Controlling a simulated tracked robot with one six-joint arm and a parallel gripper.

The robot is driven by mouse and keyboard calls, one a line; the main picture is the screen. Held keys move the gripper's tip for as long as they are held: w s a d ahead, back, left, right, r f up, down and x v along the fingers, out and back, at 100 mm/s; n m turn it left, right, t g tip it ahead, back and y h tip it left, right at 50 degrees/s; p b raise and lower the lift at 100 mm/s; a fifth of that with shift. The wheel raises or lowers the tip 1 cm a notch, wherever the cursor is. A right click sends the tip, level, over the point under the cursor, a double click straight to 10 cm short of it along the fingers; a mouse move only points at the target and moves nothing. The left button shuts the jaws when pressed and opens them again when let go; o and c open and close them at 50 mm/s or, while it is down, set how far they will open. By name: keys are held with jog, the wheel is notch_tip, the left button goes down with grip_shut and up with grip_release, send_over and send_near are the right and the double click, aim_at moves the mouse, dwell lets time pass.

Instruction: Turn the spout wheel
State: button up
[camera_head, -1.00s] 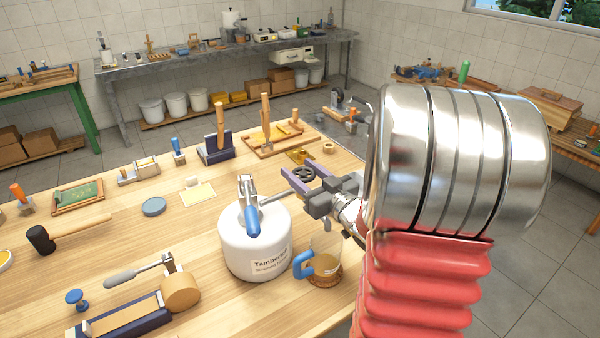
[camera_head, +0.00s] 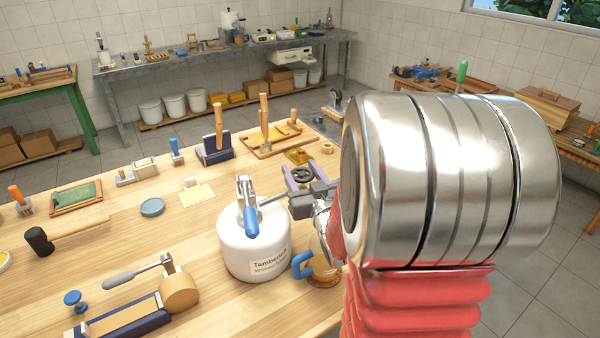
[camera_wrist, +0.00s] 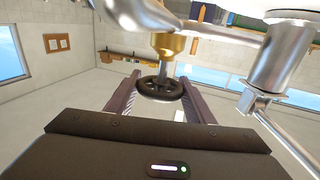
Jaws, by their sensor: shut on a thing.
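The dark spout wheel (camera_head: 303,175) sits to the right of the white honey tank (camera_head: 240,240), at the end of its spout. In the wrist view the wheel (camera_wrist: 160,88) lies between the two purple-grey fingers of my gripper (camera_wrist: 161,90), with a brass fitting just beyond it. My gripper (camera_head: 301,178) is shut on the wheel. A glass mug with a blue handle (camera_head: 301,264) stands beside the tank's front right, partly hidden by my arm. The spout is mostly hidden in the head view.
Bare tabletop lies left of the tank.

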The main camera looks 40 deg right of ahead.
aim_at(301, 170)
jog(key=o, duration=1.1)
jog(key=shift+c, duration=0.2)
jog(key=shift+r, duration=5)
